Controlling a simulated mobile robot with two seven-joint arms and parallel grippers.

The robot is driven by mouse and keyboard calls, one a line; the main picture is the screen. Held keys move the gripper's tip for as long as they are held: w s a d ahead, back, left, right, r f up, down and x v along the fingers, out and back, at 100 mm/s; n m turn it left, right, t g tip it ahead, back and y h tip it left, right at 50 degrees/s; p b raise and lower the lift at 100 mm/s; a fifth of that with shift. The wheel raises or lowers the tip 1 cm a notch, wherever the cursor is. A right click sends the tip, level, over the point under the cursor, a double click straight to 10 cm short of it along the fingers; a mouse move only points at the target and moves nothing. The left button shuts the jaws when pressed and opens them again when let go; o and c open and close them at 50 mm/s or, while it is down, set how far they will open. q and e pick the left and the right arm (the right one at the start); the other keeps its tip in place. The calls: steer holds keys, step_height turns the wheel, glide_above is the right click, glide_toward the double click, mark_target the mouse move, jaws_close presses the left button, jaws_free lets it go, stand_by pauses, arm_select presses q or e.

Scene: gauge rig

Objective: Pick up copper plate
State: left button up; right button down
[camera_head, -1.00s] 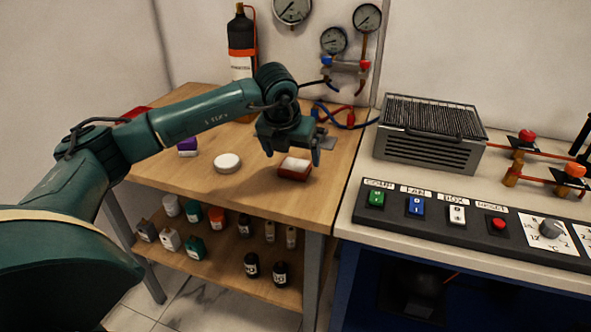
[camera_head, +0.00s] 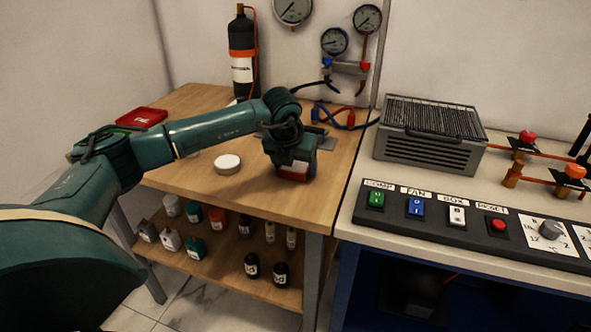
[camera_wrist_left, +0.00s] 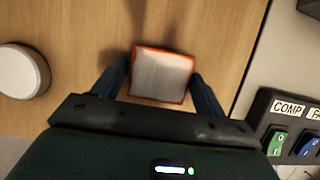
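The copper plate is not plain to pick out. A small block (camera_head: 294,172) with orange-red sides and a pale top sits on the wooden table. It also shows in the left wrist view (camera_wrist_left: 161,75), between my fingers. My left gripper (camera_head: 294,170) is low over this block, partly hiding it in the head view. In the left wrist view my left gripper (camera_wrist_left: 160,78) is open, with one finger beside each side of the block. Whether the fingers touch it is hard to tell. My right gripper is not in view.
A round white-topped disc (camera_head: 227,163) lies left of the block, and a red item (camera_head: 141,117) farther left. A black cylinder (camera_head: 243,60) stands behind. A control panel (camera_head: 470,222) and a grilled heater (camera_head: 430,135) stand on the right bench. Bottles fill the shelf below.

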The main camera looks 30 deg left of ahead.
arm_select(q)
steer(key=c, duration=0.9)
steer(key=shift+r, duration=0.1)
